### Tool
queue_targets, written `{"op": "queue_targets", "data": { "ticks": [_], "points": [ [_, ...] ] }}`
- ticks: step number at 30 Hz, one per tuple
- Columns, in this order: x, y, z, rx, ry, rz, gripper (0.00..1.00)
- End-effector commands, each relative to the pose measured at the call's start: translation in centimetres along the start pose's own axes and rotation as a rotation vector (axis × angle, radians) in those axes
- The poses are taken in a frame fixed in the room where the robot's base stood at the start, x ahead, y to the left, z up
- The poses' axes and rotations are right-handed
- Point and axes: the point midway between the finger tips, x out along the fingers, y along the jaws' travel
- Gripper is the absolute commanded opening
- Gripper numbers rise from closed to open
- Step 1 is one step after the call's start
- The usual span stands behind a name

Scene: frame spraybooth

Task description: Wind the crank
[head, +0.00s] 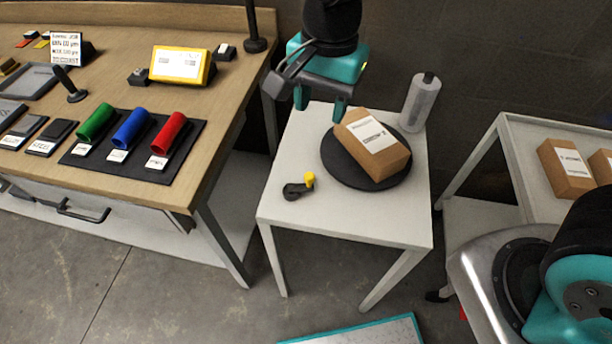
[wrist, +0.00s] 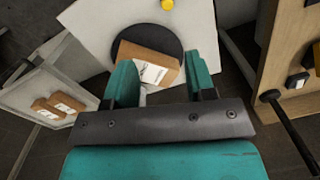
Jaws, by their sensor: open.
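The crank (head: 296,190) is a small dark arm with a yellow knob (head: 309,179), at the left front of a white table (head: 285,219). Beside it a round black turntable (head: 338,170) carries a brown box (head: 372,146) with a white label. My gripper (head: 321,104) is open and empty, above the back of the table near the box and away from the crank. In the wrist view, the box (wrist: 148,66) shows between and beyond the open teal fingers (wrist: 163,82). The yellow knob (wrist: 167,4) is at the top edge there; the crank arm is cut off.
A grey-white cylinder (head: 421,103) stands at the table's back right corner. A wooden bench (head: 226,90) at left holds green, blue and red cylinders on a dark mat. A white cart (head: 508,150) with brown boxes is at right. The white table's front is clear.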

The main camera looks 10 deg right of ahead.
Motion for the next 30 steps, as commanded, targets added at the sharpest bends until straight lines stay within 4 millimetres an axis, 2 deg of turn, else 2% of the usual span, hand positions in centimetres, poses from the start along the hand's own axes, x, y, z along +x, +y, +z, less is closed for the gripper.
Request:
{"op": "queue_targets", "data": {
  "ticks": [1, 6, 11, 24, 30],
  "points": [
    [1.3, -0.8, -0.2, 0.068, 0.013, 0.018, 0.5],
    [3.0, -2.0, -0.7, 0.209, 0.044, 0.038, 0.5],
    [5.0, -1.9, -0.8, 0.22, 0.045, 0.043, 0.5],
    [14.9, -1.4, -1.1, 0.217, 0.043, 0.044, 0.5],
    [18.3, -1.3, -1.3, 0.217, 0.043, 0.042, 0.5]
  ]
}}
